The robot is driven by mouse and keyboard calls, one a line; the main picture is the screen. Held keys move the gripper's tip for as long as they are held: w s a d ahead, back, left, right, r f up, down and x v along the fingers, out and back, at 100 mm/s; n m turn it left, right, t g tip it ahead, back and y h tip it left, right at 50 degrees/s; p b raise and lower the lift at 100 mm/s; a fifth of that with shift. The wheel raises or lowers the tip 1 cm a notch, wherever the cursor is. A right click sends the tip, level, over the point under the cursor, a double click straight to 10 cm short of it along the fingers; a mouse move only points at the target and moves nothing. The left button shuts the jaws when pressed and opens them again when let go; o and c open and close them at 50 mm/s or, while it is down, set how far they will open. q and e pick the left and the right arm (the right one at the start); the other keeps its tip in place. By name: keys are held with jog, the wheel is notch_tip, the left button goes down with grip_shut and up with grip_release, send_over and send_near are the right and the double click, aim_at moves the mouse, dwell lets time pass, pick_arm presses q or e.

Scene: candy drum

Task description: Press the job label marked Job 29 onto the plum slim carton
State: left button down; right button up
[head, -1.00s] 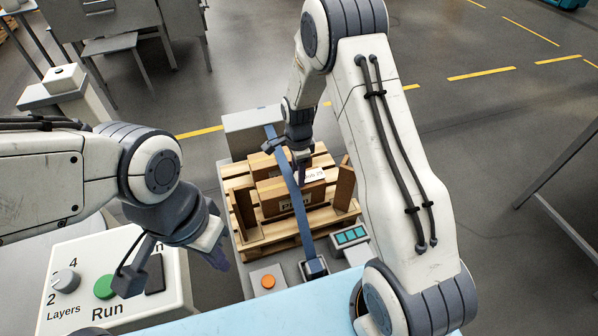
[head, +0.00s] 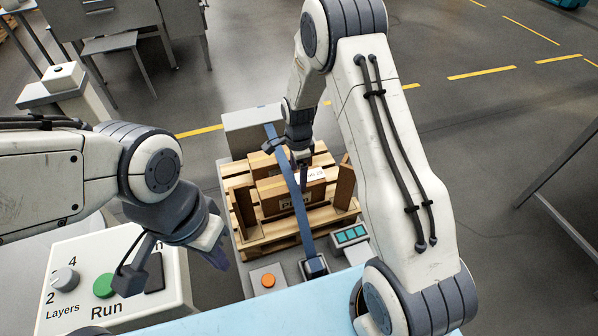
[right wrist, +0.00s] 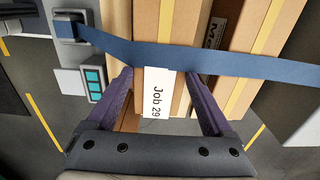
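The plum carton (head: 275,208), brown with a "Plum" print on its front, lies on the wooden pallet (head: 258,240) under a blue strap. The white job label (head: 314,174), reading "Job 29" in the right wrist view (right wrist: 157,95), shows at the carton's upper right; it appears to lie against the carton. My right gripper (head: 300,182) is right over the label. In the right wrist view its purple fingers (right wrist: 160,78) stand apart, one on each side of the label with gaps.
The blue strap (head: 297,203) crosses the cartons, close to my right fingers. Another carton sits behind the plum one. A control box (head: 75,305) with a green Run button and an orange button (head: 268,281) stand in front.

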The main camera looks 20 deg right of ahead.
jog(key=shift+r, duration=0.1)
notch_tip(320, 180, up, 10)
notch_tip(320, 180, up, 6)
jog(key=p, duration=0.6)
send_over(298, 178)
jog(key=shift+s+r, duration=0.15)
